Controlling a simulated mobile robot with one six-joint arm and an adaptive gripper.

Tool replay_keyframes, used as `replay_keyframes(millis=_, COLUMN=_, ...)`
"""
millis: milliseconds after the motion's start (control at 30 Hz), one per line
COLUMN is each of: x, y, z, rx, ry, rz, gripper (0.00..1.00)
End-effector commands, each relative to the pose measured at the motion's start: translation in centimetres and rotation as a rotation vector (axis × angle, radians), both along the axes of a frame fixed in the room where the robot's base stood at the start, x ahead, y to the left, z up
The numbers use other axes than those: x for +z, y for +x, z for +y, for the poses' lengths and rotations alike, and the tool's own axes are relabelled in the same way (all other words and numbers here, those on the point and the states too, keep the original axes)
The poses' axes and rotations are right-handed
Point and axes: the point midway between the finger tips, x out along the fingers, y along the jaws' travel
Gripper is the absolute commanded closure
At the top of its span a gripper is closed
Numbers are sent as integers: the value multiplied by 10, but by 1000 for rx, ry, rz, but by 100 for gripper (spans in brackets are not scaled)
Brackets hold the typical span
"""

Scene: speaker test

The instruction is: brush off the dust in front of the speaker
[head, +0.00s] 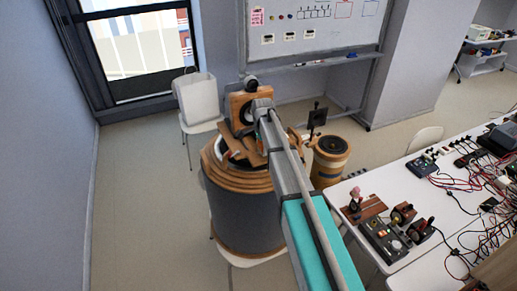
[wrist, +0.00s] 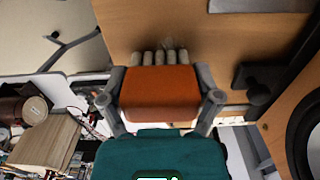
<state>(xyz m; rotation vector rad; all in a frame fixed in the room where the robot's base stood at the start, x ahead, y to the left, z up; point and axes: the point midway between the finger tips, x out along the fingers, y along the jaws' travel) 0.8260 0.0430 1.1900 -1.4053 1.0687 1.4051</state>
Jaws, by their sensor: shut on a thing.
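The speaker (head: 237,110) is a wooden panel with a dark round cone, standing on a round wood-topped drum (head: 240,236). In the wrist view the speaker's dark cone (wrist: 306,135) shows at the right edge. My gripper (wrist: 160,80) is shut on an orange brush (wrist: 158,97), with a grey finger on each side. The brush's several pale bristle tufts (wrist: 165,57) point away from me over the wooden top (wrist: 165,25). A faint grey smudge, perhaps dust (wrist: 170,45), shows by the bristle ends. In the head view my arm hides the gripper and brush.
A white chair (head: 198,100) stands behind the drum. A smaller wood-and-black drum (head: 330,160) is right of it. White tables (head: 440,195) with cables and devices are at right. A whiteboard (head: 315,25) stands at the back. The floor at left is clear.

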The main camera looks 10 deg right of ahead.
Motion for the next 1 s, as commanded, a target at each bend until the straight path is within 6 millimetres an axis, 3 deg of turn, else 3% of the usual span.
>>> replay_keyframes(millis=533, x=0, y=2, z=-5, rx=1, ry=0, rz=0, gripper=63)
replay_keyframes(millis=1000, x=-3, y=9, z=-31, rx=0, ry=0, rz=0, gripper=63)
